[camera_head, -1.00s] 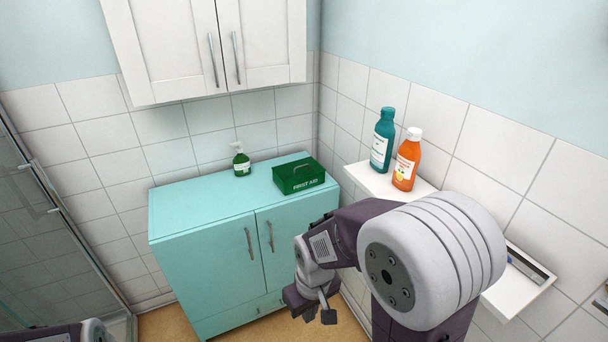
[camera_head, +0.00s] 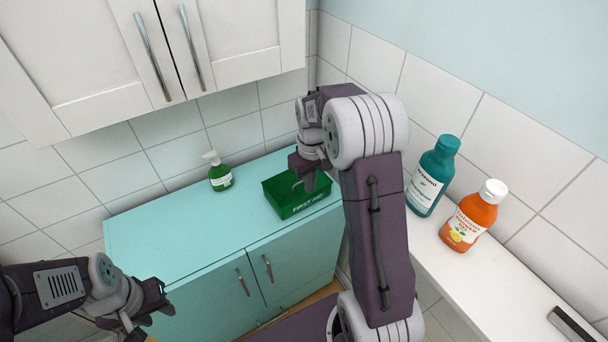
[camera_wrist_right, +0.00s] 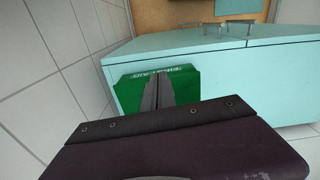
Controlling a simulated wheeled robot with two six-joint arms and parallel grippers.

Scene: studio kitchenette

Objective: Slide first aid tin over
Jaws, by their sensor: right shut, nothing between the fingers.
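The green first aid tin (camera_head: 297,198) sits at the right end of the turquoise cabinet top (camera_head: 190,228), with white lettering on its front. My right gripper (camera_head: 309,180) is shut and empty, at the tin's top right part in the head view. In the right wrist view its closed fingers (camera_wrist_right: 158,92) lie in front of the tin (camera_wrist_right: 127,92); whether they touch it cannot be told. My left gripper (camera_head: 150,316) is at the lower left, its fingers apart, clear of the tin.
A green pump bottle (camera_head: 220,172) stands left of the tin near the tiled wall. A teal bottle (camera_head: 432,178) and an orange bottle (camera_head: 473,217) stand on a white shelf (camera_head: 505,275) at right. White wall cupboards (camera_head: 100,65) hang above. The cabinet top's left part is clear.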

